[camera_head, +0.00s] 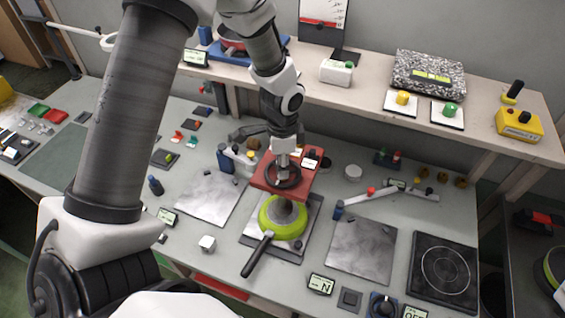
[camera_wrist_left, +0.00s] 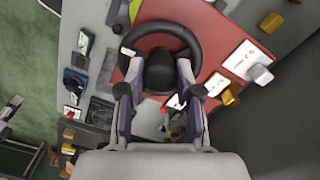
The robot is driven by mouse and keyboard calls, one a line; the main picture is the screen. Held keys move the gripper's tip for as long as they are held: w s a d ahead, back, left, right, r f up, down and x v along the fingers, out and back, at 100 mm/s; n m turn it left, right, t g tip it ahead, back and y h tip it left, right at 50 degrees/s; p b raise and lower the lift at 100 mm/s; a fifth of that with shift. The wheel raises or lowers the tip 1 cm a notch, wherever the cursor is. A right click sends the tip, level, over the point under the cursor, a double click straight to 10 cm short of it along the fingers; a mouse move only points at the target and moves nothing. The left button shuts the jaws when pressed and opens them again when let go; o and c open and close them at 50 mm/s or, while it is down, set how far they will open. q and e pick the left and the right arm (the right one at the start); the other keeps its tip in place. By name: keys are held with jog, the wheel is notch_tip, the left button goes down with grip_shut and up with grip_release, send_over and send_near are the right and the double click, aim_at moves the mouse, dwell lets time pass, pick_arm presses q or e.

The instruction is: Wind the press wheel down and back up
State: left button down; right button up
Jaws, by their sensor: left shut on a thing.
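The press wheel (camera_head: 271,181) is a dark ring on top of the red press head (camera_head: 301,188). In the left wrist view the wheel (camera_wrist_left: 189,39) shows from above, with a black hub at its middle, over the red plate (camera_wrist_left: 216,28). My left gripper (camera_head: 283,169) points straight down onto the wheel. In the left wrist view its fingers (camera_wrist_left: 161,88) lie on either side of the black hub, closed on it. A green pan (camera_head: 270,222) with a black handle sits under the press, on a metal plate. My right gripper is not in view.
Bare metal plates lie left (camera_head: 208,198) and right (camera_head: 361,248) of the press. A black hotplate (camera_head: 443,270) is at the right front. A grey jointed arm (camera_head: 385,190) reaches over the table right of the press. A raised shelf (camera_head: 375,95) runs behind.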

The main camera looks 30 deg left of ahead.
pick_arm(q)
jog(key=c, duration=0.8)
grip_release()
jog(key=shift+o, duration=0.2)
notch_tip(320, 180, up, 12)
jog(key=shift+w+a, duration=0.1)
